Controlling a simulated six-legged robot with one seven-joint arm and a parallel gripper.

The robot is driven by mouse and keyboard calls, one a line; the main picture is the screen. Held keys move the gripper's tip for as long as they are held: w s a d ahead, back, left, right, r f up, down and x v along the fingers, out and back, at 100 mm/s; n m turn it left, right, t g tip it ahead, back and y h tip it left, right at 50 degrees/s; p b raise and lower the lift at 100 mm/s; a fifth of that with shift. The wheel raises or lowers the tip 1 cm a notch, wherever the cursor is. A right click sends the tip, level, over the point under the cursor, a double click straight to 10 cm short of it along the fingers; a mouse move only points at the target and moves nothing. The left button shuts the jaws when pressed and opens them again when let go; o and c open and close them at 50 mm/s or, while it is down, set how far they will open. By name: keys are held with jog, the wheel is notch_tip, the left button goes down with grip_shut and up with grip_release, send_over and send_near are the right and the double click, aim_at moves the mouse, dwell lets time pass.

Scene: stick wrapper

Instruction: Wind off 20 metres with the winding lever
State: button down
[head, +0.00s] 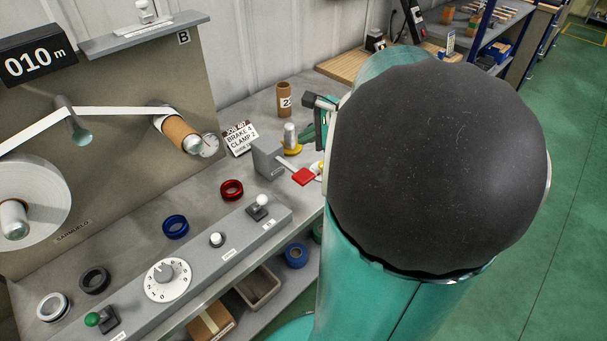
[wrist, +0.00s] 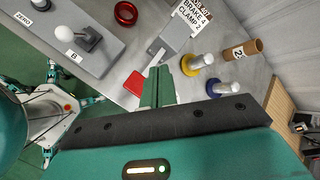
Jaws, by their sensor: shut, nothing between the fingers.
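A black counter (head: 37,60) at the upper left reads 010 m. The grey control strip carries a green-knobbed lever (head: 100,320) at its near left end and a white-knobbed lever (head: 260,207) at its far right end. The latter shows in the wrist view (wrist: 88,36) beside a B label. I cannot tell which lever is the winding one. A white roll (head: 37,200) feeds a strip to a brown tube (head: 180,132) on a spindle. My gripper (wrist: 160,70) is shut and empty above the bench, apart from both levers; my arm partly hides it in the head view.
The strip also holds a numbered dial (head: 165,272) and a white ZERO button (head: 216,239). Red (head: 231,189), blue (head: 175,227) and dark rings lie loose. A BRAKE 4, CLAMP 2 card (head: 240,138), a red-tabbed grey block (wrist: 135,84) and a numbered tube (wrist: 243,49) stand nearby.

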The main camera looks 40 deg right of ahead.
aim_at(308, 177)
jog(key=shift+f, duration=0.1)
jog(key=shift+f, duration=4.3)
jog(key=shift+f, duration=0.1)
jog(key=shift+f, duration=0.35)
jog(key=shift+s+f, duration=0.15)
jog(key=shift+f, duration=1.65)
dwell(0.7)
jog(key=shift+r, duration=2.25)
